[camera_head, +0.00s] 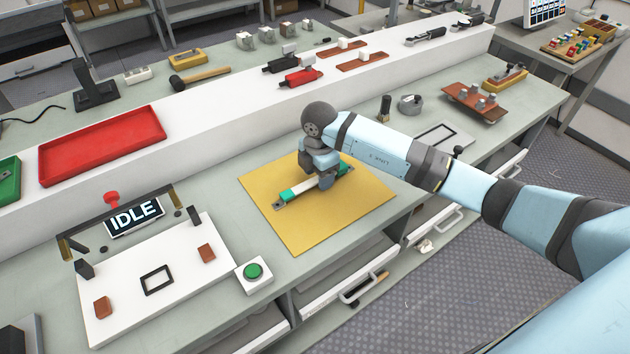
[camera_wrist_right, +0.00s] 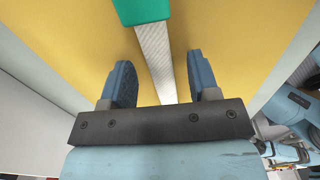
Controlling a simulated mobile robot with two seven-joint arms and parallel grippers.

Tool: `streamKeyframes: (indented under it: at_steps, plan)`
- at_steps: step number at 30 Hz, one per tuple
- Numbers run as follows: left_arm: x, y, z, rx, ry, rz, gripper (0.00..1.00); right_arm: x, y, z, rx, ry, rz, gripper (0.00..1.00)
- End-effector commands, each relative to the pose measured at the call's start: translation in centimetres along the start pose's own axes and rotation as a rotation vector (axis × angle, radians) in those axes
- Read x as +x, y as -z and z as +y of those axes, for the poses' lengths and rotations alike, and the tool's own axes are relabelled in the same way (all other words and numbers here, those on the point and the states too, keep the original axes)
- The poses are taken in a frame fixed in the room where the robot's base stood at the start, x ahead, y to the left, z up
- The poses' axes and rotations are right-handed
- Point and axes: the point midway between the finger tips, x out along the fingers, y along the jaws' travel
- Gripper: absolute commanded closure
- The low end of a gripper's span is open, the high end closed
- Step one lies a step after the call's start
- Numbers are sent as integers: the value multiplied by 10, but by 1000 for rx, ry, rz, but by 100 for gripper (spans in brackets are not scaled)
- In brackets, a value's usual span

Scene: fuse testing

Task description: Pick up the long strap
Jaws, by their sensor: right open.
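The long strap (camera_head: 307,189), pale with green near its ends, lies on the yellow mat (camera_head: 267,222). My right gripper (camera_head: 327,183) is over the strap, toward its right end, and hides part of it. In the right wrist view the strap (camera_wrist_right: 156,55) runs between the two fingers of the open gripper (camera_wrist_right: 159,72), with a gap on each side. A green section shows beyond the fingertips. My left gripper is not in view.
A white fixture board (camera_head: 185,290) with an IDLE display (camera_head: 133,217) stands left of the mat, next to a green button (camera_head: 253,271). A raised white shelf with a red tray (camera_head: 103,144) runs behind. The mat around the strap is clear.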

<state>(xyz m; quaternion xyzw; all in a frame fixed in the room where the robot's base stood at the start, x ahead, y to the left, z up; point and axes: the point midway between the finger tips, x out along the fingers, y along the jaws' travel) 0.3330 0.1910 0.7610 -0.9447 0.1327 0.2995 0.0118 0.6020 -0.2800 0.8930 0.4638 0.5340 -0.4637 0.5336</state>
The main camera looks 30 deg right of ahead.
Motion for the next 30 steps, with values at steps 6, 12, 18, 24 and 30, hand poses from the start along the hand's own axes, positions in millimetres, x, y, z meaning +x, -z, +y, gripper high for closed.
streamKeyframes:
  at_steps: [6, 12, 18, 24, 30]
  plan:
    - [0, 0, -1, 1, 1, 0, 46, 11, 0, 0, 0, 0, -1, 45]
    - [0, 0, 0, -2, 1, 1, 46, 11, 0, 0, 0, 0, -1, 70]
    - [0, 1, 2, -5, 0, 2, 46, 10, 0, 0, 0, 0, -1, 100]
    - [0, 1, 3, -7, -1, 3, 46, 10, 0, 0, 0, -1, -1, 100]
    - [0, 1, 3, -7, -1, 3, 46, -2, 0, 1, 0, -3, 0, 100]
